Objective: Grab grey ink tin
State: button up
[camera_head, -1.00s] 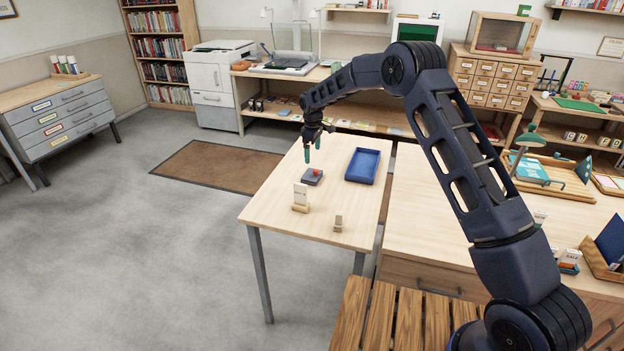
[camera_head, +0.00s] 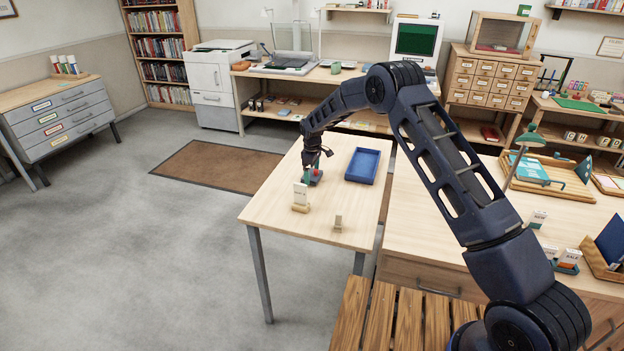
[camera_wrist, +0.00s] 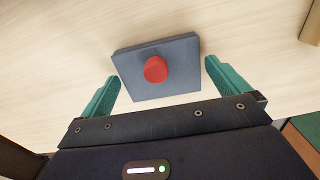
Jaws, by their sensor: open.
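The grey ink tin (camera_wrist: 184,77) is a flat grey box with a round red knob (camera_wrist: 155,69) on top. In the wrist view it lies on the pale wooden table just ahead of my gripper (camera_wrist: 165,88), between the lines of the two green fingers. The fingers are apart, one on each side of the tin's near part, with clear gaps. In the head view my gripper (camera_head: 311,178) is low over the tin (camera_head: 317,177) and partly hides it. I cannot tell whether the fingers touch the table.
A blue tray (camera_head: 363,166) stands on the same table (camera_head: 270,206), right of the tin. A white card in a wooden holder (camera_head: 300,197) stands close in front, and a small wooden stand (camera_head: 338,222) is nearer the front edge. The table's left side is clear.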

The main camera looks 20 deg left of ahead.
jog(key=shift+f, duration=0.2)
jog(key=c, duration=1.1)
